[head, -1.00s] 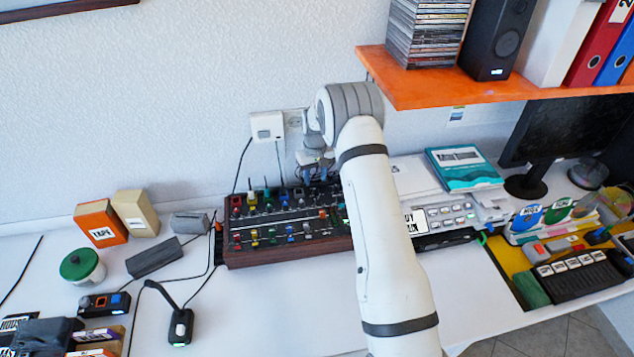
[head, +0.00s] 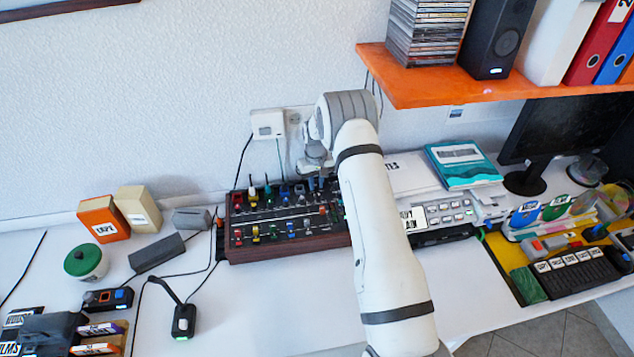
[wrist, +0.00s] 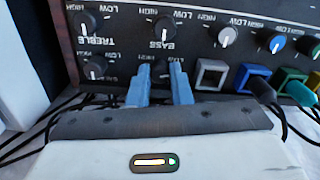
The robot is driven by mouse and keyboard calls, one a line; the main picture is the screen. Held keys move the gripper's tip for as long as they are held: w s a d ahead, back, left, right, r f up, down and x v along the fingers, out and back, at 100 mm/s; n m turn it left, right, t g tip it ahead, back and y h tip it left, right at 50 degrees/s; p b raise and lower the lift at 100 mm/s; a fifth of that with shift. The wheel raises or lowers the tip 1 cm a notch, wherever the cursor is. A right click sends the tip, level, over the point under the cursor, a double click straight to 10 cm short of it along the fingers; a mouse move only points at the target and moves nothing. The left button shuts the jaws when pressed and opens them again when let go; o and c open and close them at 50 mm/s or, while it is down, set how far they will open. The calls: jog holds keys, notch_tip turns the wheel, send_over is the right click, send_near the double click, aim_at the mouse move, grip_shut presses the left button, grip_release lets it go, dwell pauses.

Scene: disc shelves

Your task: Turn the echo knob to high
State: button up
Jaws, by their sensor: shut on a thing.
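The dark mixer panel (head: 290,240) with wooden sides stands on the desk against the wall, with rows of coloured knobs and sliders. My gripper (head: 318,184) is over its back edge, partly hidden by my arm. In the wrist view, the two blue fingers of my gripper (wrist: 162,92) are shut on a small dark knob (wrist: 174,76) at the panel's edge. LOW and HIGH marks show beside it, upside down.
Close by are the treble knob (wrist: 86,22), the bass knob (wrist: 163,27) and another knob (wrist: 95,69). Square buttons (wrist: 210,73) sit to the right. An orange shelf (head: 480,88) hangs at upper right. A teal book (head: 462,165) lies right of my arm.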

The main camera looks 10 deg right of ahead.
grip_shut()
jog(key=shift+f+m+b, duration=0.1)
jog(key=shift+m+b, duration=0.2)
jog(key=shift+b, duration=0.2)
jog(key=shift+f+m+b, duration=0.15)
jog(key=shift+m+b, duration=0.65)
jog(key=shift+b, duration=0.45)
jog(key=m+b, duration=0.3)
jog(key=shift+r+m+b, duration=0.2)
jog(key=shift+m+b, duration=0.55)
jog(key=shift+m, duration=0.45)
